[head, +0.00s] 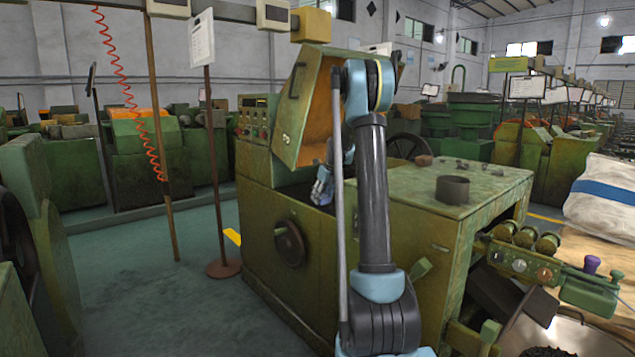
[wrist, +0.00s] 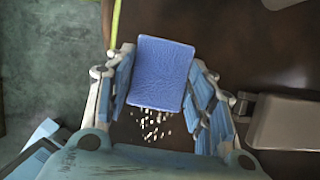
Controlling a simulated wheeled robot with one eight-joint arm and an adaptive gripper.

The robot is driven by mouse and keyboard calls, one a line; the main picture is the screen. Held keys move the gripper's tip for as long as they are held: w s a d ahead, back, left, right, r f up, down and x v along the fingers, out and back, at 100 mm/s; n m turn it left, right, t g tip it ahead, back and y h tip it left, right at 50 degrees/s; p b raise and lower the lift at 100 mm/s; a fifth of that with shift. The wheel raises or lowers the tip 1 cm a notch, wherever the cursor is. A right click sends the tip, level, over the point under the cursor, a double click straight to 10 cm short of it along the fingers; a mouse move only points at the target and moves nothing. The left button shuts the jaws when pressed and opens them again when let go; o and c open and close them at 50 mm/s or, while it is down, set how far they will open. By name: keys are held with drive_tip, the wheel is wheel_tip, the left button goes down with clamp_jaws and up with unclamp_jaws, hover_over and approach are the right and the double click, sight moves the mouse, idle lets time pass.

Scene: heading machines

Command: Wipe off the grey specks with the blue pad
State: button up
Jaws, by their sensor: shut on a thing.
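The blue pad (wrist: 162,72) is a flat blue block in the wrist view. My gripper (wrist: 163,75) is shut on it, with one finger along each side. The grey specks (wrist: 153,125) are a cluster of small pale bits on a dark brown surface (wrist: 255,55), just below the pad in the wrist view. Whether the pad touches that surface, and whether specks lie under it, I cannot tell. In the head view my gripper (head: 322,187) is small and partly hidden behind my arm, beside the green machine; the pad and specks cannot be made out there.
The green machine (head: 262,240) has an open tilted cover (head: 308,110) above my gripper. Its top (head: 480,185) on the right carries a dark cylinder (head: 452,189). A grey block (wrist: 285,122) lies right of my gripper. Open floor (head: 165,290) is at left.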

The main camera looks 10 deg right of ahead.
drive_tip(key=shift+w+a, duration=0.2)
drive_tip(key=shift+w, duration=0.1)
drive_tip(key=shift+w+r, duration=0.2)
drive_tip(key=shift+s+r, duration=0.15)
drive_tip(key=shift+r, duration=0.35)
drive_tip(key=shift+a+r, duration=0.1)
drive_tip(key=shift+r, duration=2.9)
